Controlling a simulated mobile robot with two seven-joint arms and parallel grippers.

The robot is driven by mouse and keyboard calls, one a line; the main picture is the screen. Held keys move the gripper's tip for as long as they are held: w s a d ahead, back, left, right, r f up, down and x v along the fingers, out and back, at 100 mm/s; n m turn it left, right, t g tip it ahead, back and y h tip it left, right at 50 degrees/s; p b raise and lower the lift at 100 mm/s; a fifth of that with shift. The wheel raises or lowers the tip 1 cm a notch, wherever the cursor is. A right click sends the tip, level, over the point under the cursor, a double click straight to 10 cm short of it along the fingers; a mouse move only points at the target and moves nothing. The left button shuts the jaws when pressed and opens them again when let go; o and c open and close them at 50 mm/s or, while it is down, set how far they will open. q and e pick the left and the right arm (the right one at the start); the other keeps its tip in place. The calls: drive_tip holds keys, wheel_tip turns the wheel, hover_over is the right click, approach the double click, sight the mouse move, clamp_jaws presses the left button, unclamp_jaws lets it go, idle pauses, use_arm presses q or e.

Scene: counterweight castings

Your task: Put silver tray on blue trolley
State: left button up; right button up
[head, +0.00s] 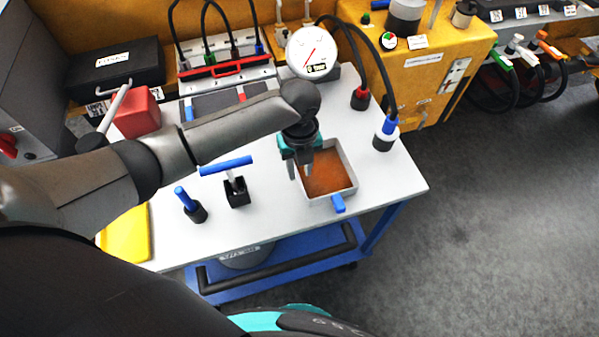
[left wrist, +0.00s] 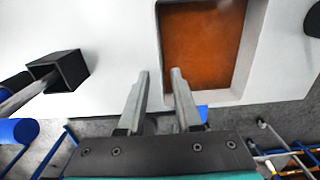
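The silver tray (head: 347,163) is a square pan with a pale rim and a rust-brown inside. It sits on a white worktop (head: 390,190) with a blue frame. A blue tab shows at its front edge. In the left wrist view the tray (left wrist: 255,45) fills the upper right. My left gripper (head: 300,172) is at the tray's left side, pointing down. Its fingers (left wrist: 160,75) are apart, near the tray's left wall and corner; contact cannot be told. A blue frame with a black handle bar (head: 280,267), seemingly the blue trolley, shows below the worktop's front edge. My right gripper is not in view.
A black square holder (head: 237,192) with a blue-handled tool and a small blue-topped piece (head: 190,205) stand left of the tray. A red block (head: 137,112), yellow pad (head: 127,235) and dial gauge (head: 312,52) are around. Grey floor is open at right.

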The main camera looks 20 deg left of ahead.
use_arm(q)
wheel_tip(320, 180, up, 9)
drive_tip(key=p, duration=0.1)
